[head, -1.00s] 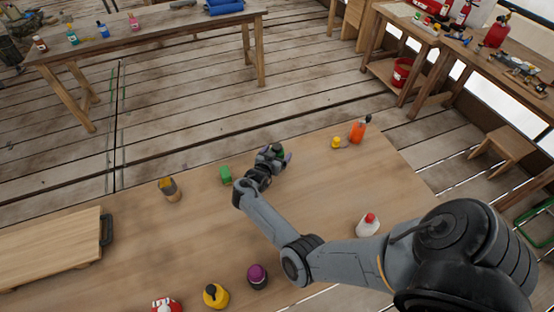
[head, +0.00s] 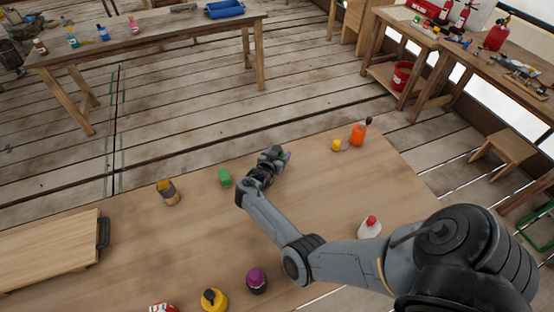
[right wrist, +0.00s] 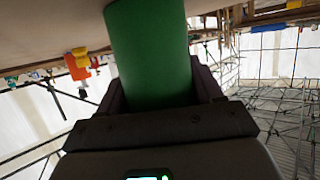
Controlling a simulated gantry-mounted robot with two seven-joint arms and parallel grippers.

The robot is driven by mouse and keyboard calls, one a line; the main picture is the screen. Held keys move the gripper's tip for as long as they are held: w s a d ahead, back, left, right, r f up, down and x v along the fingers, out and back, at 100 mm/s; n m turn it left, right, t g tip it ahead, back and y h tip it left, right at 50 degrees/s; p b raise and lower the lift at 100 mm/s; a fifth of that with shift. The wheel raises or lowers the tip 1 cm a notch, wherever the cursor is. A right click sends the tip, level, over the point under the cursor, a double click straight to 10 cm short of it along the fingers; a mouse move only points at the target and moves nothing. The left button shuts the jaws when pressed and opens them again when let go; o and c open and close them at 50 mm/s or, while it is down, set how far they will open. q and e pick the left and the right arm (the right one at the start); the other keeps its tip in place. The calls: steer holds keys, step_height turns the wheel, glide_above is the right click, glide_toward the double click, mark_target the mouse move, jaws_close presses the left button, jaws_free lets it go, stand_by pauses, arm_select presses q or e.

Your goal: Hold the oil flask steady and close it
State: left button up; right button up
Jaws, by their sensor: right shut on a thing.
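My right gripper (head: 274,158) is near the far edge of the wooden table, in the upper middle of the head view. In the right wrist view, it is shut on a green cylindrical body (right wrist: 150,50), which looks like the oil flask. The flask's body lies between the dark fingers, and its ends are not clearly visible. In the head view the gripper mostly hides it. A small green piece (head: 225,177), possibly its cap, sits on the table to the left of the gripper, apart from it. My left gripper is not in view.
An orange bottle (head: 358,134) and a yellow cap (head: 337,145) stand to the right. A tan and dark container (head: 167,190) stands left. A white red-topped bottle (head: 369,228), purple (head: 257,280) and yellow (head: 213,299) bottles are nearer. A board (head: 50,250) lies left. The table's middle is clear.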

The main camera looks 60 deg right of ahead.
mark_target(278, 148)
steer(key=shift+r, duration=0.15)
steer(key=shift+r, duration=0.5)
step_height(278, 148, up, 2)
steer(key=shift+r+p, duration=0.25)
steer(key=shift+p, duration=0.2)
steer(key=shift+s+d+r+p, duration=0.15)
steer(key=shift+s+r+p, duration=0.4)
steer(key=shift+s+r, duration=0.5)
steer(key=s+d+r+p, duration=0.1)
steer(key=s+r, duration=0.4)
steer(key=s, duration=0.4)
steer(key=shift+s+d, duration=0.2)
